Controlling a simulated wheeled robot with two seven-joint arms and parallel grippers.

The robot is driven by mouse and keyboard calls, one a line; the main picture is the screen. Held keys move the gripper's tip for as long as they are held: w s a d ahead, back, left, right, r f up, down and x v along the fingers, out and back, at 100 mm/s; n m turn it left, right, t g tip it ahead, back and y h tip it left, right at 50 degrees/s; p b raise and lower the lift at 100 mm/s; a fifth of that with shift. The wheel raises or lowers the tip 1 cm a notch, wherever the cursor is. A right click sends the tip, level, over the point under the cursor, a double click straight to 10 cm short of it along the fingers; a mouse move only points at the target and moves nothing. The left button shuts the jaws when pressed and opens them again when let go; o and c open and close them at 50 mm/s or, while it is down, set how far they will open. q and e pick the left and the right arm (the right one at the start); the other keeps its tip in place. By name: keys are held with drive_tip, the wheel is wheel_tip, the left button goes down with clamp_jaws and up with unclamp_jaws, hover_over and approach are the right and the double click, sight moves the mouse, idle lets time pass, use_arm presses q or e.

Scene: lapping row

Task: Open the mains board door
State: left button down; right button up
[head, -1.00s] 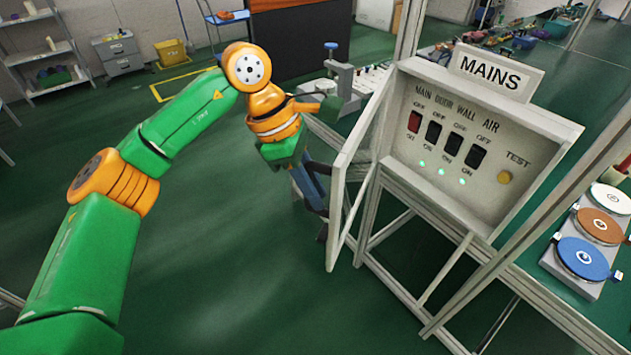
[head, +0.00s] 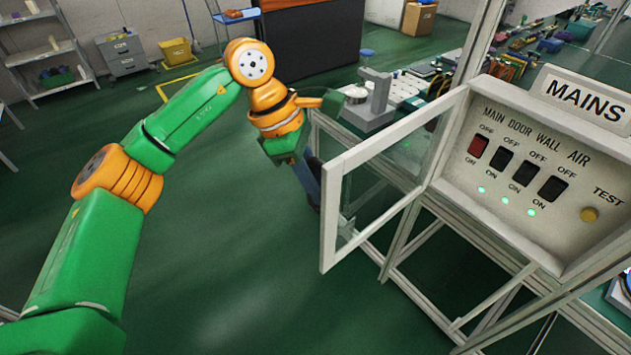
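The mains board (head: 545,185) stands at the right under a MAINS sign (head: 585,98). Its front shows a red switch, black switches, lit green lights and a yellow TEST button. The board's door (head: 332,215), a pale frame with a clear pane, is hinged at the board's left side. It stands open, swung out to the left, leaving the switches uncovered. My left gripper (head: 311,182) points down at the door's outer left edge, partly behind the frame. Its fingertips are hidden, and I cannot tell whether it touches the door. My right gripper is out of view.
A metal frame (head: 398,240) carries the board. A bench with grey equipment (head: 375,98) stands behind the door. Shelves (head: 45,60), a drawer unit (head: 122,52) and a yellow bin (head: 174,52) are at the far left. The green floor (head: 220,240) between is clear.

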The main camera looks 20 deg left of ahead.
use_arm(q)
drive_tip(key=c, duration=0.8)
unclamp_jaws()
drive_tip(key=shift+s+a, duration=0.1)
drive_tip(key=v, duration=0.7)
drive_tip(key=shift+r, duration=0.1)
